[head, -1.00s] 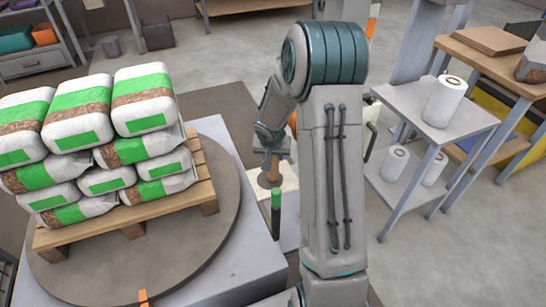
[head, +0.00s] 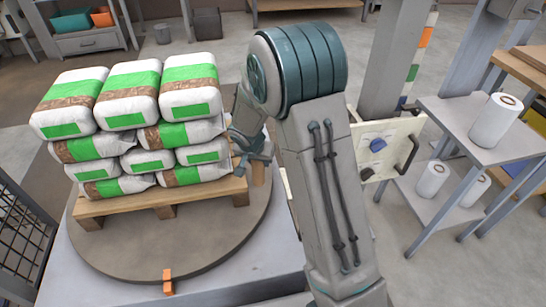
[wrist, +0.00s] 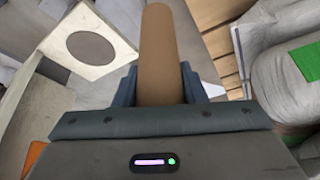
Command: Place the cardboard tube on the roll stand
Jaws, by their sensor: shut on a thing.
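My gripper (wrist: 160,90) is shut on the brown cardboard tube (wrist: 160,50), which sticks out beyond the jaws in the wrist view. I cannot tell for sure which thing is the roll stand. A pale plate with a round grey disc (wrist: 90,46) is left of the tube in the wrist view, apart from it. A grey two-level stand (head: 440,112) with white rolls stands at the right in the head view.
Stacked white-and-green bags (head: 130,92) lie on a wooden pallet (head: 150,208) on a round turntable (head: 215,250), close to the left of my gripper. A cream panel with a blue knob and black handle (head: 390,135) stands right of my arm. Open floor shows behind.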

